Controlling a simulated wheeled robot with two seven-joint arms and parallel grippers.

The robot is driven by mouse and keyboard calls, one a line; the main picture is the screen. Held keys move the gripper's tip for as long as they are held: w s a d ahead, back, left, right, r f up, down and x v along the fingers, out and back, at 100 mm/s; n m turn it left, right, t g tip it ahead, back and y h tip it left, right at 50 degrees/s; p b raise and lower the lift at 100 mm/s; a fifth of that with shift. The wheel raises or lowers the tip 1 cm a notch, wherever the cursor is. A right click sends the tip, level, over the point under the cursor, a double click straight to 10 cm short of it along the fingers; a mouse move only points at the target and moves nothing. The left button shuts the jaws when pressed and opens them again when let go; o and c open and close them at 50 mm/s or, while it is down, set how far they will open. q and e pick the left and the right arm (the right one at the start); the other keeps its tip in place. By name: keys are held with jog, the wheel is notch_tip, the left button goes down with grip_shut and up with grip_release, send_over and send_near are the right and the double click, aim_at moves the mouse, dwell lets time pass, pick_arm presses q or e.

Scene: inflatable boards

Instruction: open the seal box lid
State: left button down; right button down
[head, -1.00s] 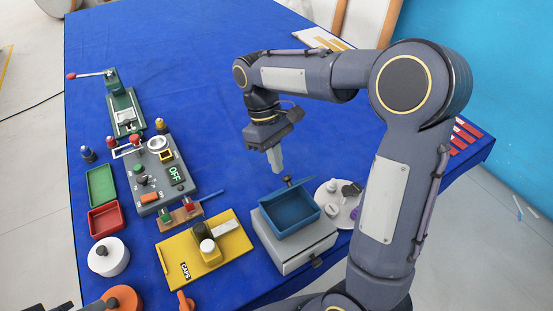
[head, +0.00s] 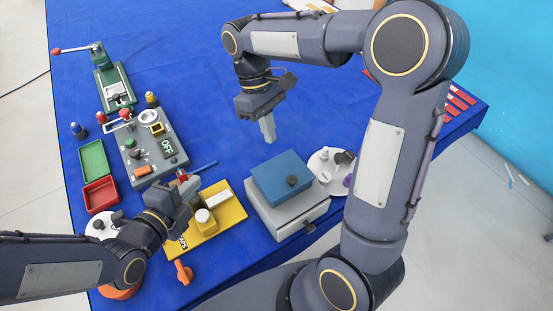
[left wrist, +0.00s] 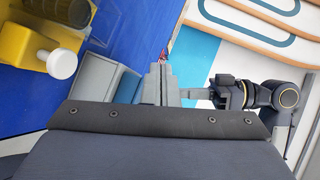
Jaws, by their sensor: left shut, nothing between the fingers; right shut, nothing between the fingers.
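The seal box (head: 290,218) is a light grey box at the centre right of the table in the head view. In the left wrist view the grey box (left wrist: 95,82) shows left of the fingers. My right gripper (head: 269,138) is shut and empty, above the table behind the lid and apart from it. My left gripper (head: 189,188) is shut and empty over the yellow caps board, left of the box. It also shows in the left wrist view (left wrist: 160,78).
The yellow caps board (head: 228,211) with a white cap lies left of the box. A grey control panel (head: 150,150), green tray (head: 93,158) and red tray (head: 100,193) are further left. A white round plate (head: 318,160) stands right of the box. The blue table behind is clear.

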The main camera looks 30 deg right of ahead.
pick_arm(q)
jog(key=s+d+f+m+g+h, duration=0.1)
jog(key=s+d+m+g+h, duration=0.1)
jog(key=s+d+m+h, duration=0.3)
jog(key=r+m+g+h, duration=0.2)
jog(key=m+h, duration=0.1)
jog(key=m, duration=0.3)
send_over(286, 191)
jog(key=shift+f, duration=0.25)
jog(key=w, duration=0.1)
jog(key=w+r, duration=0.1)
jog(key=shift+w+a+t+y, duration=0.15)
jog(key=shift+w+t+y, duration=0.15)
jog(key=shift+t, duration=0.1)
jog(key=shift+w+a+r, duration=0.1)
jog(key=shift+w+r, duration=0.15)
jog(key=shift+w, duration=0.25)
pick_arm(e)
jog(key=c, duration=2.1)
grip_release()
jog(key=o, duration=0.8)
jog(key=shift+o, duration=0.2)
